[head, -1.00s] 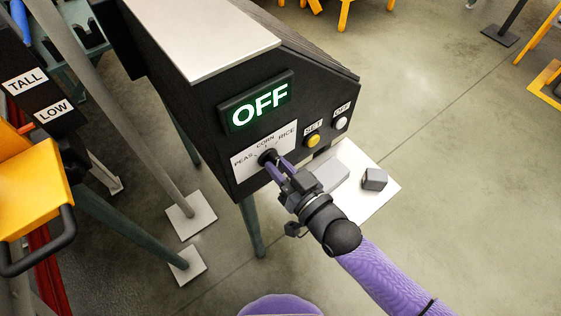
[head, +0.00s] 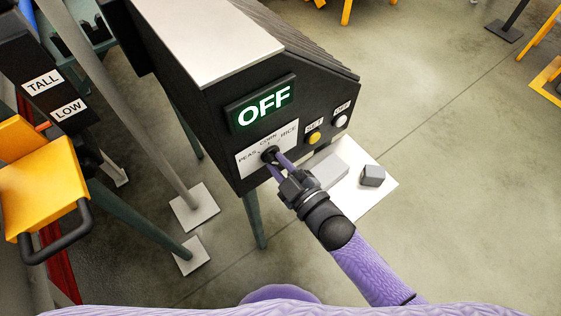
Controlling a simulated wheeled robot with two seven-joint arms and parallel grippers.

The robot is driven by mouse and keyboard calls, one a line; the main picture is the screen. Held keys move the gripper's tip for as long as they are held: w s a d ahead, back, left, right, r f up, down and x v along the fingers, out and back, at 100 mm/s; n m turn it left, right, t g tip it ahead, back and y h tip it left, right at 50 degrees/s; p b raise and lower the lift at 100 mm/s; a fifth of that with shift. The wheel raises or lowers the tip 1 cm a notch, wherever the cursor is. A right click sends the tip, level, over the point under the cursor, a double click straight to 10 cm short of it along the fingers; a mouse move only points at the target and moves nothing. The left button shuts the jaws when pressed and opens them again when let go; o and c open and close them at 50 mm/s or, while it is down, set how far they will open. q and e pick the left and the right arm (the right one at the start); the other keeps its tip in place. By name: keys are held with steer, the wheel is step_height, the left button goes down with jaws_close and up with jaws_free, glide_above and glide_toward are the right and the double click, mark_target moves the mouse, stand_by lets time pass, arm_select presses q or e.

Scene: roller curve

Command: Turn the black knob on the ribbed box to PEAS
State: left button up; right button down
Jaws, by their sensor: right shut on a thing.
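The black ribbed box (head: 220,150) stands on legs in the middle of the head view. Its lit display (head: 262,105) reads OFF in green. Below it a white label plate (head: 246,171) reads PEAS on the left, CORN at the top and RICE on the right. The black knob (head: 269,154) sits on this plate, partly covered by fingers; where its pointer stands cannot be told. My right gripper (head: 275,162) is shut on the knob, its purple fingers on either side. My left gripper is not in view.
A yellow button (head: 314,138) marked SET and a white button (head: 341,121) sit right of the knob. Below is a white shelf (head: 375,200) with a small grey block (head: 372,176).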

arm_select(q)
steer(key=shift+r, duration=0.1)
arm_select(e)
steer(key=shift+n, duration=0.5)
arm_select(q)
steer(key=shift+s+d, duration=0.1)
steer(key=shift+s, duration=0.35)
arm_select(e)
steer(key=shift+f+n, duration=0.1)
steer(key=shift+n, duration=0.2)
steer(key=c, duration=0.6)
jaws_free()
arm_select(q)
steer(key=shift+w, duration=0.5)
arm_select(e)
steer(key=shift+o, duration=0.2)
